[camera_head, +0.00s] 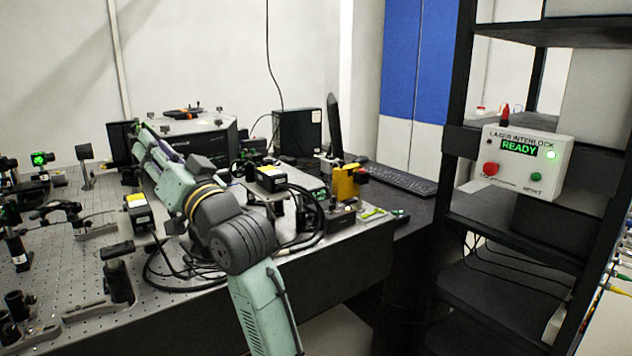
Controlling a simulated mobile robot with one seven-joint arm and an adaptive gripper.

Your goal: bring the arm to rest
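My arm (262,308), pale green with dark grey joints, rises from the bottom middle of the head view. It bends at a large grey joint and reaches up and left over the optical bench. Its far end is near a dark box-shaped instrument (205,143) at the back of the bench. My gripper's fingers cannot be made out there, and whether they hold anything does not show. I cannot tell whether the arm's far end touches anything.
The perforated bench (185,318) carries several optic mounts at left. Black cables (165,274) loop beside my arm. A yellow mount (345,182) stands right of it. A laser interlock box (521,163) reading READY, with a green light, is on the dark rack at right.

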